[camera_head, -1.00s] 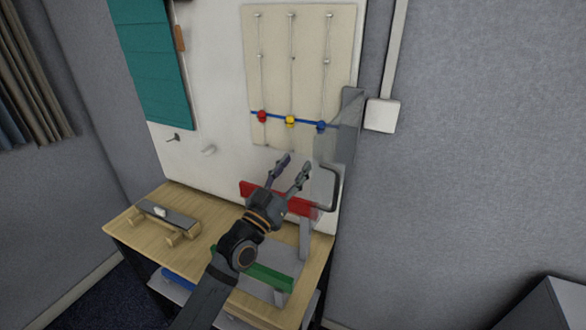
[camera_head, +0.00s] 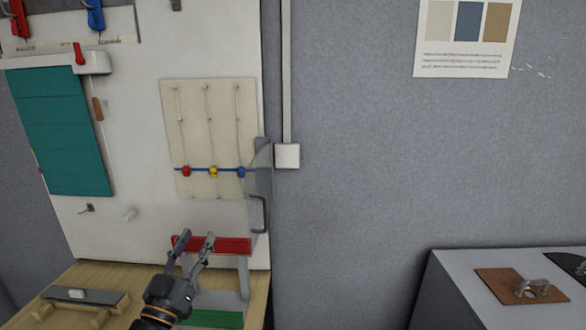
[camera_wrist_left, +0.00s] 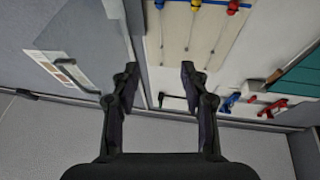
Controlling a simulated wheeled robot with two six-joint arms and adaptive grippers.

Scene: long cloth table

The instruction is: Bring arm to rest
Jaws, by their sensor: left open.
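My left gripper (camera_head: 194,250) is open and empty in the head view. It stands above the wooden table (camera_head: 88,277), in front of the red bar of a grey stand. In the left wrist view its two fingers (camera_wrist_left: 160,85) are spread apart with nothing between them, and the wall and board show beyond. My right gripper is not in view.
A red bar (camera_head: 225,245) and a green bar (camera_head: 215,319) belong to the stand near my gripper. A cream panel (camera_head: 208,125) with red, yellow and blue knobs hangs on the white board (camera_head: 140,160). A grey cabinet (camera_head: 450,285) stands at right.

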